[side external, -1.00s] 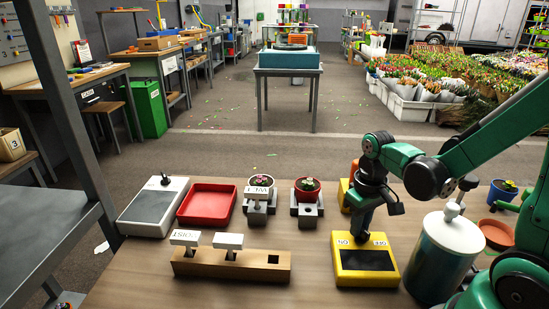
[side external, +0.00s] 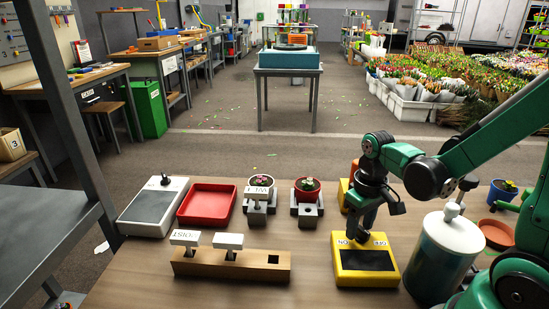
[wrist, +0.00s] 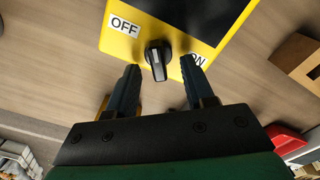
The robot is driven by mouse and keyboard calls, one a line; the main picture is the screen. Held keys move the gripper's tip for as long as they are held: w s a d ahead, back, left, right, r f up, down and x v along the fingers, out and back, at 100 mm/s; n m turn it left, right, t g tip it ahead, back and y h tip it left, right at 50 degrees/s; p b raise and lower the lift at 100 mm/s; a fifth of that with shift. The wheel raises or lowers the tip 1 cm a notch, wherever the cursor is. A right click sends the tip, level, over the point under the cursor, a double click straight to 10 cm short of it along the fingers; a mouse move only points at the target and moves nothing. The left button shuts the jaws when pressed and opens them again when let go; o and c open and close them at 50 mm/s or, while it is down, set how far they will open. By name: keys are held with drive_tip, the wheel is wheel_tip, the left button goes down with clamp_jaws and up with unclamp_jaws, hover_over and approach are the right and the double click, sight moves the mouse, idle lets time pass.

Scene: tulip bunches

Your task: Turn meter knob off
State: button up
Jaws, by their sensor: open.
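The yellow meter (side external: 366,279) with a dark screen lies on the table below my gripper (side external: 362,228). In the wrist view the meter (wrist: 115,44) has an OFF label on the left and an ON label on the right. Its black knob (wrist: 157,60) with a pale pointer stripe sits between the labels. My gripper (wrist: 160,67) is open, with one finger on each side of the knob and a visible gap to each. The stripe runs nearly up and down in the wrist view. In the side view the gripper hides the knob.
A white and teal canister (side external: 442,255) stands close to the right of the meter. A wooden block (side external: 200,266) with sign plates lies to the left. Potted plants in grey stands (side external: 307,213), a red tray (side external: 207,204) and a grey-topped device (side external: 152,206) stand behind it.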

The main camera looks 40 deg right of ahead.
sight(360, 226)
drive_tip(key=shift+r, duration=2.8)
drive_tip(key=w+a+r+n+t, duration=0.1)
drive_tip(key=w+a+r+t, duration=0.1)
drive_tip(key=a+r+t, duration=0.2)
drive_tip(key=a+t, duration=0.3)
drive_tip(key=shift+w+a+r+n, duration=0.15)
drive_tip(key=shift+w+a+n, duration=0.1)
drive_tip(key=shift+a+n, duration=0.15)
